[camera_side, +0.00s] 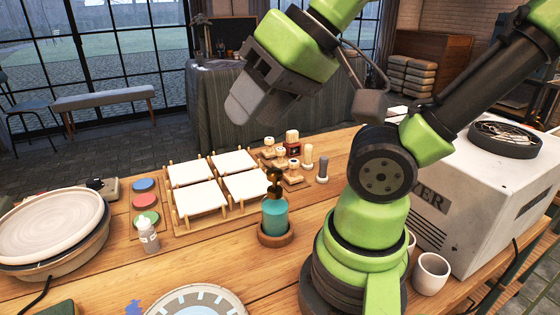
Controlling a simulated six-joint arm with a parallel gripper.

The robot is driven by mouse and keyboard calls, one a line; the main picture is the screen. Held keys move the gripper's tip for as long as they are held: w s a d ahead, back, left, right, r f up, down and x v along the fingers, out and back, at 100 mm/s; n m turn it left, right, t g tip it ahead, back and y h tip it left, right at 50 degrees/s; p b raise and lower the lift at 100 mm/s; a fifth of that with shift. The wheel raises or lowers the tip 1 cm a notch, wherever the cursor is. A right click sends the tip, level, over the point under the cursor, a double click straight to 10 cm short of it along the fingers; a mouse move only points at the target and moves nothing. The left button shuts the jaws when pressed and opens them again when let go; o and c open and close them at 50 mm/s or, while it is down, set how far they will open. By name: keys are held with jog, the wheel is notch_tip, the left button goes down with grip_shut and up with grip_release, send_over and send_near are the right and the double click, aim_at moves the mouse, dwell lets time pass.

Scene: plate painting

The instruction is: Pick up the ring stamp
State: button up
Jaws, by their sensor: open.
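Several wooden stamps (280,152) stand grouped near the middle of the table, to the right of the white tiles. I cannot tell which of them is the ring stamp at this size.
White square tiles (199,199) sit on a wooden rack. Three coloured ink pads (144,201), a white bottle (147,236) and a teal pump bottle (274,217) stand nearby. A large plate (52,224) is at left. A white machine (478,190) is at right.

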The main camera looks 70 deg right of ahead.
dwell(0.3)
jog(key=o, duration=0.4)
jog(key=shift+w, duration=0.1)
